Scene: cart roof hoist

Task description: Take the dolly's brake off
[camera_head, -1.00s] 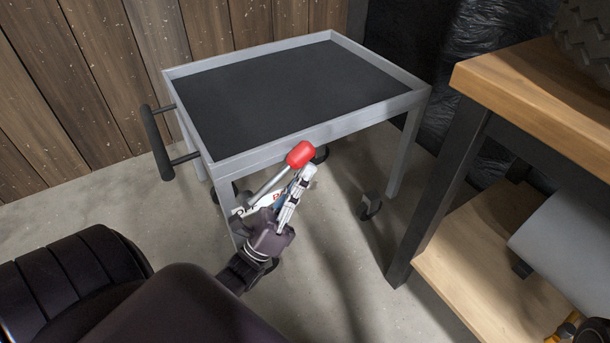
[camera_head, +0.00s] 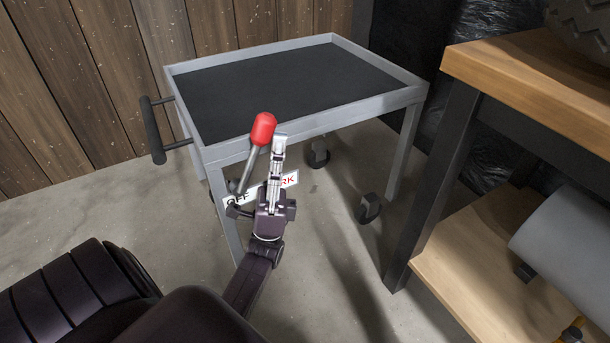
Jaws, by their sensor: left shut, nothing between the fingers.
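The dolly (camera_head: 345,118) is a grey metal cart with a dark, empty top tray. Its brake lever (camera_head: 252,160) has a red knob (camera_head: 263,128) and stands at the near side, tilted slightly right of upright. A white label (camera_head: 238,198) behind it reads OFF at the left, and red letters ending in RK show at the right. My left gripper (camera_head: 280,142) is shut and empty, pointing up just right of the lever and close to the knob. I cannot tell whether it touches the lever. It hides the label's middle. My right gripper is out of view.
A wooden workbench (camera_head: 530,70) with dark legs stands at the right, with a grey roll (camera_head: 570,238) on its lower shelf. The dolly's push handle (camera_head: 152,130) sticks out at the left. A plank wall is behind. Bare concrete floor lies between dolly and bench.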

